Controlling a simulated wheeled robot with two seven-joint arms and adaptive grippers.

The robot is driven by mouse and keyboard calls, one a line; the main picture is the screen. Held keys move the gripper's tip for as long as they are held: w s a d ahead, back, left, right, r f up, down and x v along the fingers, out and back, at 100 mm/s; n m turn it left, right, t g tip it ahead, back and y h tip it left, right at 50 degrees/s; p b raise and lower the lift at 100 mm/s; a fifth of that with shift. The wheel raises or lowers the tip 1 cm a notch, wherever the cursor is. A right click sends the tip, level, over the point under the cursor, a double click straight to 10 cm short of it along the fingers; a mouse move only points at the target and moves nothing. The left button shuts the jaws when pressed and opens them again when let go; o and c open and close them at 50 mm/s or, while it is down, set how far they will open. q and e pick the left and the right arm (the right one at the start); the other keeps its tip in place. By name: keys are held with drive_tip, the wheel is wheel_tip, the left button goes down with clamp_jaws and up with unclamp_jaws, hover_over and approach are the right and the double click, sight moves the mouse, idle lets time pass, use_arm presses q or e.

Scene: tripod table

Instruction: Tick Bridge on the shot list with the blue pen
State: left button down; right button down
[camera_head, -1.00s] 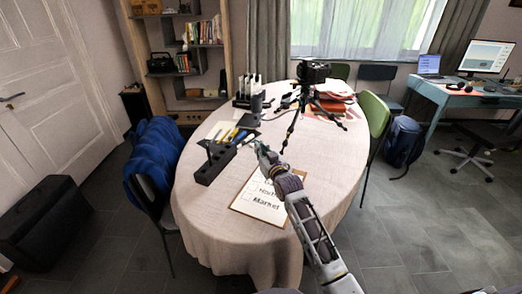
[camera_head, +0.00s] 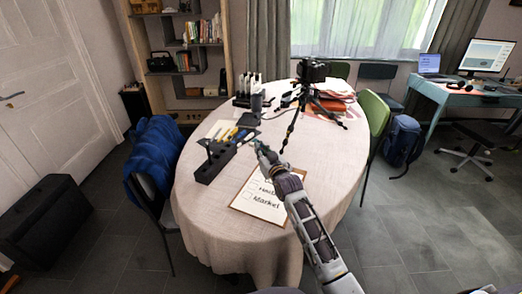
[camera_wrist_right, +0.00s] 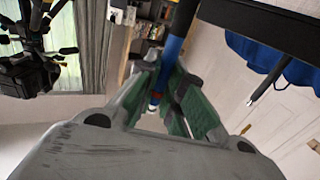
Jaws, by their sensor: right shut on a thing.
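The shot list (camera_head: 243,203) is a white sheet on a brown board, lying near the front of the round table. "Market" is readable on its lowest line; my right arm covers part of the upper lines, and I cannot read Bridge. My right gripper (camera_head: 259,147) is above the table, just beyond the list's far edge and right of the black rack. In the right wrist view its green fingers (camera_wrist_right: 176,98) are shut on the blue pen (camera_wrist_right: 173,48), which has a red and white band at one end. My left gripper is out of view.
A black rack (camera_head: 209,173) with holes stands left of the list. Blue and yellow pens (camera_head: 238,134) lie behind it. A camera on a tripod (camera_head: 313,72) stands at the back right. The cloth (camera_head: 330,160) to the right is clear.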

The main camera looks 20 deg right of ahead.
use_arm(q)
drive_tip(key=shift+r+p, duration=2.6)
drive_tip(key=shift+p, duration=0.05)
idle(5.3)
